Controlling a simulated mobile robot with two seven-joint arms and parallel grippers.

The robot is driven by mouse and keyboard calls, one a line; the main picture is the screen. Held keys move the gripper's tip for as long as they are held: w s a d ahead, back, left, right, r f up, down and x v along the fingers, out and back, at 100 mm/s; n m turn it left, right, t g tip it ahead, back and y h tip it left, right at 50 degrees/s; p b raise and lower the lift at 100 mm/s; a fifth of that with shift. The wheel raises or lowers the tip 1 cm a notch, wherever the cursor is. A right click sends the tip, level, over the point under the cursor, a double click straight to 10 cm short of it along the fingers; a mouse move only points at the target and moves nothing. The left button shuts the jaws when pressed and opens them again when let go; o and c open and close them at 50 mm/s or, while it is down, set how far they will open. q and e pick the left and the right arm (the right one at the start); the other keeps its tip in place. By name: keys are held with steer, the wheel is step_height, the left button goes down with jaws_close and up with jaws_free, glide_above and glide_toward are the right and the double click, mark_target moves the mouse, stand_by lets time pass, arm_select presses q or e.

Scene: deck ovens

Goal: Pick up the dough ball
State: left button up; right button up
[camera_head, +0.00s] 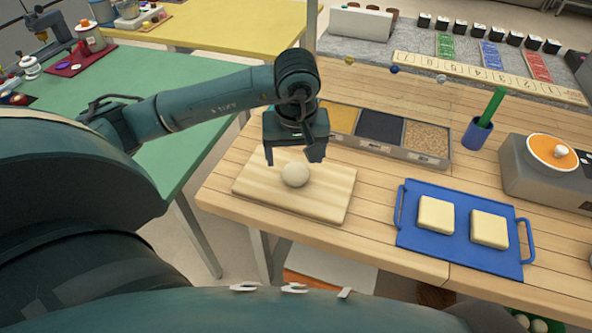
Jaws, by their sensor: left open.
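A pale round dough ball (295,174) rests on a light wooden board (325,203) near the left end of the wooden table. My left gripper (293,158) is above the board, pointing down, with its two fingers apart on either side, just above and behind the ball in the picture. Nothing is between its fingers that I can make out. Whether the fingertips are level with the ball cannot be told. My right gripper does not show.
A three-part ingredient box (400,153) stands behind the board. To the right are a blue tray (452,243) with two pale blocks, a blue cup (476,135) holding a green stick, and a grey device with an orange dial (552,152). A green table (190,80) stands left.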

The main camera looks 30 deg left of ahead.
mark_target(296, 175)
arm_select(q)
steer(key=shift+w+a+f+p, duration=0.15)
steer(key=shift+f+p, duration=0.1)
steer(key=shift+f, duration=0.65)
steer(key=shift+w+f+p, duration=0.2)
steer(key=shift+f+p, duration=0.05)
steer(key=shift+f, duration=0.65)
steer(key=shift+w+a+f+p, duration=0.15)
steer(key=shift+f+p, duration=0.1)
steer(key=shift+f, duration=0.65)
steer(key=shift+c, duration=0.4)
steer(key=c, duration=1)
